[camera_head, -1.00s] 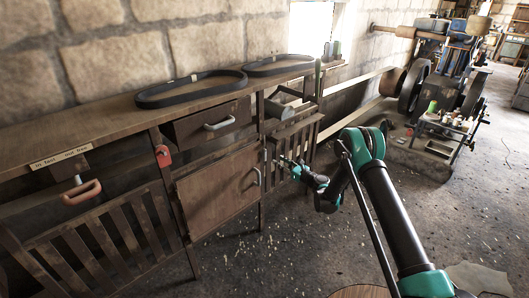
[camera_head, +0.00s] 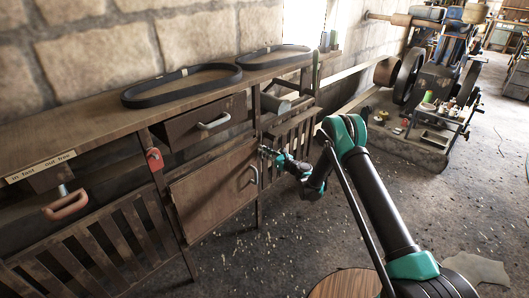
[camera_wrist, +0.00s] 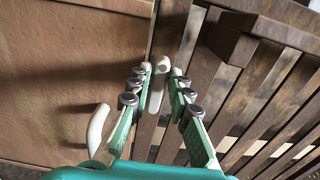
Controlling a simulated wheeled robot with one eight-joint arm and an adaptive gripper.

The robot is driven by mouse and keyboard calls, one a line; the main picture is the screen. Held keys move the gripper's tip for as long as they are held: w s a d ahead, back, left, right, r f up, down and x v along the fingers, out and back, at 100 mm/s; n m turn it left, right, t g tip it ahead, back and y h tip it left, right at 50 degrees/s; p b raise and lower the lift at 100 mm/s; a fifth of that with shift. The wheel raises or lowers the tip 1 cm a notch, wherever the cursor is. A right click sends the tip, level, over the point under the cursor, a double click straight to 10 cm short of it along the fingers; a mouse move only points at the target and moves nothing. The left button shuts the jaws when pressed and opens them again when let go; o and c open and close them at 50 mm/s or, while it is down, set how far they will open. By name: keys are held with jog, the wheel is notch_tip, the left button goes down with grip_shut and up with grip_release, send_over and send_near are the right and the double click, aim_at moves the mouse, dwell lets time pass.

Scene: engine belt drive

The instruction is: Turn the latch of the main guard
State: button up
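A small pale latch (camera_wrist: 156,88) sits on the wooden post between a brown panel door (camera_wrist: 65,60) and a slatted guard (camera_wrist: 262,80). It stands nearly upright, tilted slightly, in the wrist view. My gripper (camera_wrist: 161,72) has its two green fingers apart, one on each side of the latch. A narrow gap shows beside the right finger; contact at the left fingertip cannot be told. In the head view my gripper (camera_head: 265,151) is at the post by the door's upper right corner, and the latch is not distinguishable there.
The door's curved handle (camera_wrist: 97,128) is just left of my gripper. Above are a drawer (camera_head: 205,123) and a bench top with two black belts (camera_head: 182,85) (camera_head: 274,56). A red lock-like piece (camera_head: 154,160) hangs left of the door.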

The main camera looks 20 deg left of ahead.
grip_shut()
jog(key=shift+s+n, duration=0.1)
jog(key=shift+n, duration=0.2)
jog(key=shift+s+a+f+n, duration=0.1)
jog(key=shift+s+f+n, duration=0.2)
jog(key=shift+n, duration=2.55)
jog(key=shift+s+a+f+n, duration=0.1)
jog(key=shift+s+f+n, duration=0.2)
jog(key=shift+n, duration=2.6)
jog(key=shift+s+a+f+n, duration=0.1)
jog(key=shift+s+f+n, duration=0.2)
jog(key=shift+n, duration=2.55)
jog(key=shift+w, duration=0.1)
jog(key=o, duration=0.5)
grip_release()
